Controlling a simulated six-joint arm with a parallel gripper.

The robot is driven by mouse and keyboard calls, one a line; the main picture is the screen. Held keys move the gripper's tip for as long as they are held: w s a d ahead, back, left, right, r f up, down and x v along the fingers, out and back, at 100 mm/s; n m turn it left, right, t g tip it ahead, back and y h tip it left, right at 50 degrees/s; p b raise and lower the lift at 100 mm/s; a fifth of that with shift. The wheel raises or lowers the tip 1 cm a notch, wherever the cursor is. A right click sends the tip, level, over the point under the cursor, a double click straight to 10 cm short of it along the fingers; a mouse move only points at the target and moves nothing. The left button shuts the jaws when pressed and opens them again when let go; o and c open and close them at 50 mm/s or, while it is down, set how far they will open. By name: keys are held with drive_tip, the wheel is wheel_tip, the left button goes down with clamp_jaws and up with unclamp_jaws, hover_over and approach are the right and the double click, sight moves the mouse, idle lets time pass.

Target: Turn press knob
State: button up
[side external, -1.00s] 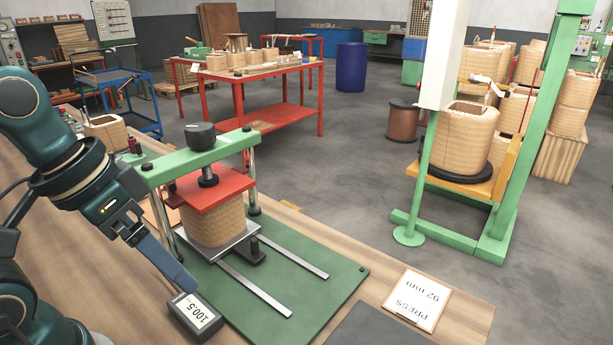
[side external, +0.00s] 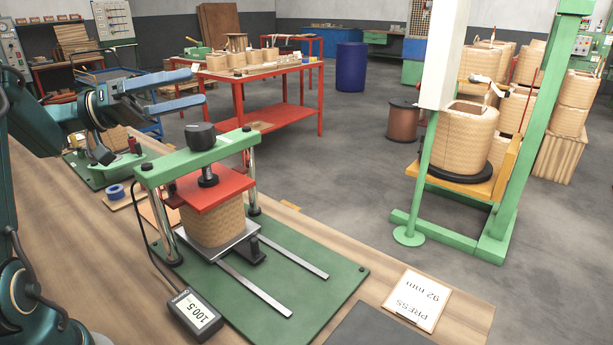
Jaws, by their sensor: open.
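The press knob (side external: 200,136) is a black round knob on top of the green crossbar (side external: 228,147) of the press. Below it, a red plate (side external: 210,188) rests on a woven tan coil (side external: 213,222), which stands on a metal plate. My gripper (side external: 203,92) is up and to the left of the press, level, its blue-grey fingers apart and pointing right. It is empty and appears higher than the knob, not touching it. A display (side external: 195,314) in front of the press reads 100.5, and a card (side external: 415,299) reads PRESS 92 mm.
The press stands on a green base (side external: 335,290) with two metal rails on the wooden bench (side external: 110,270). A cable runs from the display along the press's left side. A blue tape roll (side external: 115,192) lies left of the press. A green frame with a large coil (side external: 465,137) stands right.

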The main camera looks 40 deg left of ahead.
sight(213, 133)
drive_tip(key=f+m, duration=0.2)
drive_tip(key=m, duration=0.1)
drive_tip(key=a+f+m+g, duration=0.1)
drive_tip(key=f+m, duration=0.2)
drive_tip(key=f+m+g, duration=0.1)
drive_tip(key=f+m, duration=0.1)
drive_tip(key=m, duration=0.1)
drive_tip(key=shift+w+a+f, duration=0.15)
drive_tip(key=shift+w+f, duration=0.25)
drive_tip(key=shift+x, duration=2.55)
drive_tip(key=c, duration=1.4)
drive_tip(key=shift+s+d+m+g+h, duration=0.15)
drive_tip(key=shift+s+m+g+h, duration=0.05)
drive_tip(key=shift+m+g+h, duration=0.75)
drive_tip(key=shift+s+d+m+g+h, duration=0.1)
drive_tip(key=shift+s+m+g+h, duration=0.1)
drive_tip(key=shift+m+g+h, duration=0.75)
drive_tip(key=shift+s+d+m+g+h, duration=0.2)
drive_tip(key=shift+m+g+h, duration=0.3)
drive_tip(key=shift+g, duration=0.8)
drive_tip(key=o, duration=1.4)
